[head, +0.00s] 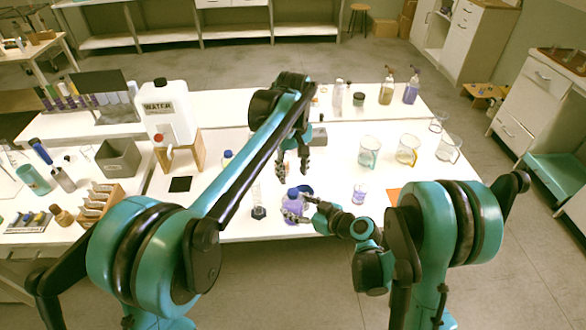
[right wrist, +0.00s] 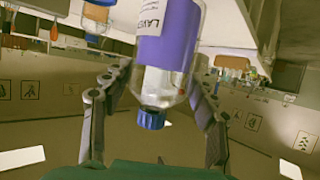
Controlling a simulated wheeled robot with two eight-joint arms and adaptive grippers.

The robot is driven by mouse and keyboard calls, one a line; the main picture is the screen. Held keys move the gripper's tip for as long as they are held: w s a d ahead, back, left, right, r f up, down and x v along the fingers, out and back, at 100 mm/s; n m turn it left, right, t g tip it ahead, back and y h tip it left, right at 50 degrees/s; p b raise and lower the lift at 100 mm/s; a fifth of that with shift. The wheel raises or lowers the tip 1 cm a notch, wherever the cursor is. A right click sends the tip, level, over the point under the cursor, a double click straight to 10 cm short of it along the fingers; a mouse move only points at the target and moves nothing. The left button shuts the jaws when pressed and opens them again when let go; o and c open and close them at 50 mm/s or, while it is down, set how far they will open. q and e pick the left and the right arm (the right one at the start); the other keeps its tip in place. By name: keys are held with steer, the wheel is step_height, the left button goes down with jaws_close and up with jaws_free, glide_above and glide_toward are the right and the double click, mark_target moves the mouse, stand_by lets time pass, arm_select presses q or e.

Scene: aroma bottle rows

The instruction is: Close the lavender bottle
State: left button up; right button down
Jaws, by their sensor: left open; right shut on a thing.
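The lavender bottle (head: 293,203), purple with a blue cap (head: 292,192) at its top, stands near the table's front edge in the head view. In the right wrist view the bottle (right wrist: 168,45) shows its purple label, and the blue cap (right wrist: 151,118) sits at its neck; how tightly it sits I cannot tell. My right gripper (head: 298,208) is shut on the bottle, with a finger on each side of it in the right wrist view (right wrist: 155,100). My left gripper (head: 293,170) is open and empty, pointing down above and behind the bottle.
A small clear cylinder with a dark base (head: 258,212) stands just left of the bottle. A small labelled beaker (head: 359,194) stands to the right, with glass beakers (head: 369,152) farther back. A white water jug (head: 168,112) is at the left. The table's front edge is close.

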mark_target(293, 191)
arm_select(q)
steer(key=n, duration=0.4)
steer(key=shift+r, duration=0.15)
steer(key=n, duration=0.4)
steer(key=shift+r, duration=0.15)
steer(key=shift+f, duration=4.05)
